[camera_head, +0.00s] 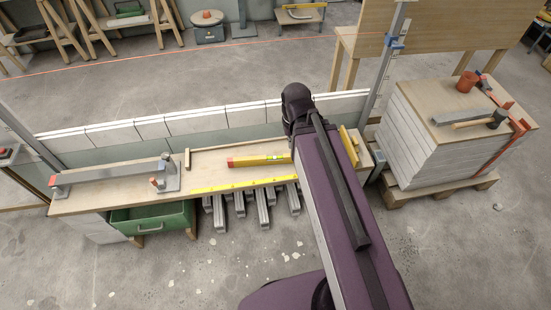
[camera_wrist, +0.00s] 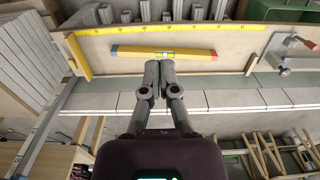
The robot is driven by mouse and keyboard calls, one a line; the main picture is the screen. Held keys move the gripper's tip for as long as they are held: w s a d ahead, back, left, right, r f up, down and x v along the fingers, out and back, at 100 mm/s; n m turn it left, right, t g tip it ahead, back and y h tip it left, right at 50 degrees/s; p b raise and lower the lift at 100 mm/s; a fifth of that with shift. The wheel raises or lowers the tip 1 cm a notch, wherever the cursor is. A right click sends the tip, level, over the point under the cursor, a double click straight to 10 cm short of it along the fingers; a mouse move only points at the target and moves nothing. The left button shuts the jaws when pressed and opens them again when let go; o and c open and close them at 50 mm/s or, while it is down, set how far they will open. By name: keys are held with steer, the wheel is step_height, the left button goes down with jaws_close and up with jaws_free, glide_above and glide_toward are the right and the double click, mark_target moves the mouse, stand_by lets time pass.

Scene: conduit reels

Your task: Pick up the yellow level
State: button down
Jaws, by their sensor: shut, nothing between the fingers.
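The yellow level (camera_head: 260,159) lies flat on the long wooden bench board (camera_head: 220,157), with a red end on its left and a green vial near its right. My purple arm covers the board to the right of it in the head view. In the wrist view the level (camera_wrist: 190,54) lies just beyond my gripper (camera_wrist: 160,64), its red end to the right and a bluish end to the left. My gripper's two grey fingers are shut together with nothing between them. The fingertips appear close to the level's near side; I cannot tell the height gap.
A yellow measuring strip (camera_wrist: 245,27) runs along the board's edge. A yellow piece (camera_wrist: 80,57) stands at one end, and a grey clamp-like tool (camera_head: 115,172) lies at the other. A low white block wall (camera_head: 195,120) runs behind. A green drawer (camera_head: 153,218) sits below.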

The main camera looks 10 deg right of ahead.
stand_by(0.4)
steer(key=c, duration=0.7)
jaws_free()
steer(key=shift+w+f, duration=0.1)
steer(key=shift+f, duration=0.1)
steer(key=o, duration=0.3)
steer(key=shift+w+f+b, duration=0.25)
steer(key=shift+f+b, duration=0.05)
steer(key=shift+b, duration=0.2)
steer(key=shift+o, duration=0.2)
steer(key=m+b, duration=1.9)
steer(key=b, duration=0.9)
glide_above(275, 156)
step_height(275, 156, down, 28)
steer(key=shift+f, duration=0.2)
step_height(275, 156, down, 8)
steer(key=b, duration=0.8)
steer(key=shift+f+b, duration=0.2)
steer(key=shift+b, duration=0.2)
